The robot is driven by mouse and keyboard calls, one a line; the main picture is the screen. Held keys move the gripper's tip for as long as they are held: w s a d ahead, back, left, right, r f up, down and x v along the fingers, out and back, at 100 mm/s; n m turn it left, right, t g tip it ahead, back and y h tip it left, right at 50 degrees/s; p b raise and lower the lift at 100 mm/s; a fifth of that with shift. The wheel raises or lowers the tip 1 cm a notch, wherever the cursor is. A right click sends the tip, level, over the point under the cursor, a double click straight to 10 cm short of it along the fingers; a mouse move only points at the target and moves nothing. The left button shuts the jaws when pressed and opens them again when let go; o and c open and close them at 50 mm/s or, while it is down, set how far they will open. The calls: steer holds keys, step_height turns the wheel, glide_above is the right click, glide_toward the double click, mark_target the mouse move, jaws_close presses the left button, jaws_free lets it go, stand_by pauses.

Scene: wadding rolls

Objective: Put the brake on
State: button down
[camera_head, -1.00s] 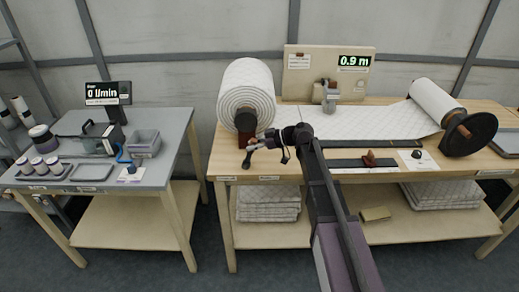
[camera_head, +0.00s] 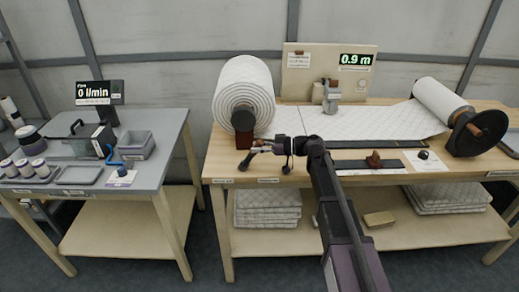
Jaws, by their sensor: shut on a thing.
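The large quilted white wadding roll (camera_head: 243,92) sits at the left end of the wooden bench (camera_head: 300,178). Its dark round hub (camera_head: 243,119) faces me, above a brown block (camera_head: 244,141). A short dark lever with a black knob (camera_head: 244,163) hangs at the bench's front edge, below the block; I take it to be the brake. My gripper (camera_head: 256,150) reaches in from the right and is shut on this lever, near its upper part. The fingers cover part of the lever, so its exact angle is hard to tell.
A smaller roll (camera_head: 440,102) with a dark handwheel (camera_head: 478,133) stands at the right. Wadding (camera_head: 375,120) lies between the rolls. A display (camera_head: 355,60) reads 0.9 m. A grey table (camera_head: 170,150) stands left, with a floor gap before the bench.

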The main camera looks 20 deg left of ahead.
steer(key=shift+w, duration=0.1)
steer(key=shift+c, duration=2)
jaws_free()
